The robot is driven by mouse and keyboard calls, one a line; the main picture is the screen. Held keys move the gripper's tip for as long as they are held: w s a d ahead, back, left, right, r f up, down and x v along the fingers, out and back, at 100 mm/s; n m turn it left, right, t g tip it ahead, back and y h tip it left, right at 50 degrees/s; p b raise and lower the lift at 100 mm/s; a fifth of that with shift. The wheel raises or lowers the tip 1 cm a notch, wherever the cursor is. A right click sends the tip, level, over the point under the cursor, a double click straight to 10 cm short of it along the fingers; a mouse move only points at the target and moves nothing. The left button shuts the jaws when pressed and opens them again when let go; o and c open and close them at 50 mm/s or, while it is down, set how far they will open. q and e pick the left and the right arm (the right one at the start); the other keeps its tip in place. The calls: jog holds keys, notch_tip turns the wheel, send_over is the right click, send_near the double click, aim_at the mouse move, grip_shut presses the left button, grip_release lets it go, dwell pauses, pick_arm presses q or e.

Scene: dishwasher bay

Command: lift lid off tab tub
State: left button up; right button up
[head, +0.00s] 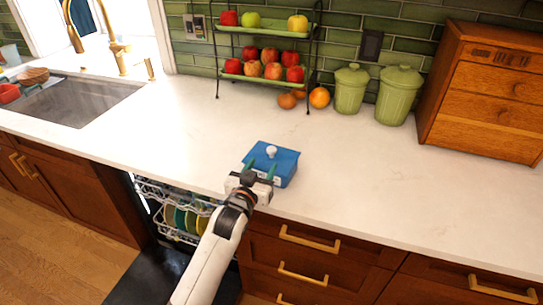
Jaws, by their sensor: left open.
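A blue tub (286,180) stands near the front edge of the white counter. Its flat blue lid (286,157) lies on top, with a round white knob (271,151) standing up from it. My left gripper (261,165) reaches over the front of the lid. Its two green-tipped fingers are apart, in front of the knob, and nothing shows between them. I cannot tell whether the fingers touch the lid. The gripper body hides the tub's front left part. My right gripper is not in view.
The dishwasher (183,222) stands open below the counter, with plates in its rack. A two-tier fruit stand (263,80), green canisters (350,90) and a wooden drawer box (487,95) stand at the back. The counter around the tub is clear.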

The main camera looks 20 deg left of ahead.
aim_at(270, 153)
pick_arm(q)
jog(key=w, duration=0.3)
jog(key=shift+d+f, duration=0.1)
jog(key=w, duration=0.1)
jog(key=w+p, duration=0.1)
jog(key=w, duration=0.2)
jog(key=shift+w+d+r+p, duration=0.15)
jog(key=shift+w+r+p, duration=0.1)
jog(key=shift+p, duration=0.15)
jog(key=shift+w, duration=0.4)
jog(key=shift+s, duration=0.1)
jog(key=c, duration=1)
